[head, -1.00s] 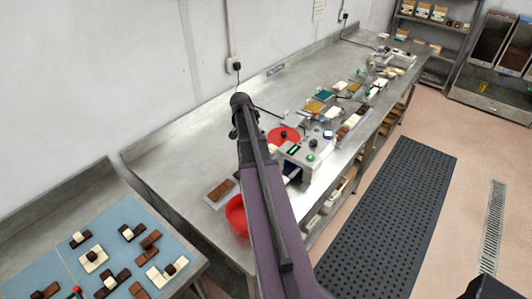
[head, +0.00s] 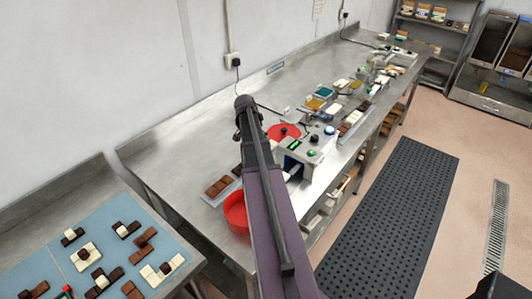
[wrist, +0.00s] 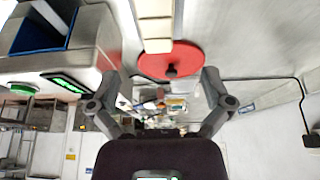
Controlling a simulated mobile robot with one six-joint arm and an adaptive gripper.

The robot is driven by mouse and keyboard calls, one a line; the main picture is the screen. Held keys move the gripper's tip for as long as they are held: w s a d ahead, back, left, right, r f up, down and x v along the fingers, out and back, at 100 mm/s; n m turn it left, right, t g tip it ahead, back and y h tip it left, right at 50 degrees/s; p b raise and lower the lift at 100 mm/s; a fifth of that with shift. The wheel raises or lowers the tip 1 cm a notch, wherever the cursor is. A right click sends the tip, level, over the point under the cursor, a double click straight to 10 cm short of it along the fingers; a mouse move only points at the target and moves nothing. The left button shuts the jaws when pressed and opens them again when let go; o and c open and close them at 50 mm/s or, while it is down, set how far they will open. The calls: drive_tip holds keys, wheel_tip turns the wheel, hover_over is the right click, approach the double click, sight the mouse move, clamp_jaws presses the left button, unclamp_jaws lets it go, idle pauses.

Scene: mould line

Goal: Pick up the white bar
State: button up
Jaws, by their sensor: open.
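The white bar (wrist: 156,22) shows in the wrist view at the top middle, a pale segmented strip running down to the red disc (wrist: 171,62). I cannot tell whether they touch. My gripper (wrist: 160,75) is open and empty, its two fingers apart on either side of the disc's near part in the picture. The bar lies above the fingertips in the picture, not between them. In the head view my arm hides the gripper, and I cannot make out this bar for certain.
A machine with a green display (head: 310,150), a red bowl (head: 236,212) and brown bars (head: 220,187) stand close to my arm on the steel bench (head: 180,165). A blue mat (head: 45,266) with several chocolate pieces is at lower left.

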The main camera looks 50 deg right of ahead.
drive_tip(key=shift+b+x, duration=1.15)
drive_tip(key=shift+x, duration=0.4)
drive_tip(key=shift+s+b+x, duration=0.15)
drive_tip(key=shift+b+x, duration=1.05)
drive_tip(key=shift+x, duration=0.1)
drive_tip(key=shift+s+b+x, duration=0.1)
drive_tip(key=shift+b+x, duration=1.1)
drive_tip(key=shift+x, duration=0.1)
drive_tip(key=c, duration=1.2)
